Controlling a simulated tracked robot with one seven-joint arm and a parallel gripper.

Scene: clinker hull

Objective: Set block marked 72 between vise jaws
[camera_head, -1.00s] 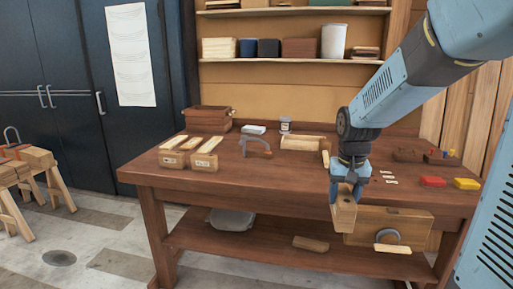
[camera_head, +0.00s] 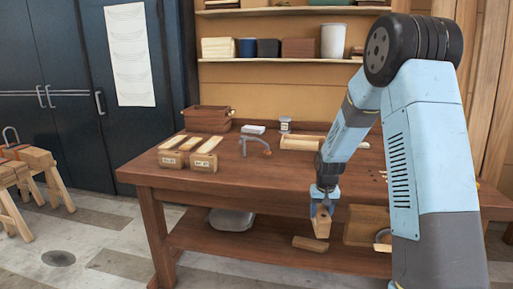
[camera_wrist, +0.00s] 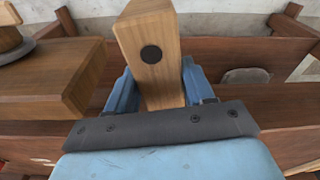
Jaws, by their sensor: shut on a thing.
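My gripper (camera_head: 322,193) points down in front of the bench's front edge, shut on a pale wooden block (camera_head: 321,222). In the wrist view the held block (camera_wrist: 150,50) stands out between the blue fingers, with a dark round spot on its face. No number is legible on it. The wooden vise (camera_head: 362,222) is on the bench front, to the right of the block and apart from it; my arm hides much of it. In the wrist view a vise jaw (camera_wrist: 50,80) lies to the left of the block. The opening between the jaws is not clearly visible.
A clamp-like tool (camera_head: 255,143) and a wooden tray (camera_head: 300,142) are behind.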

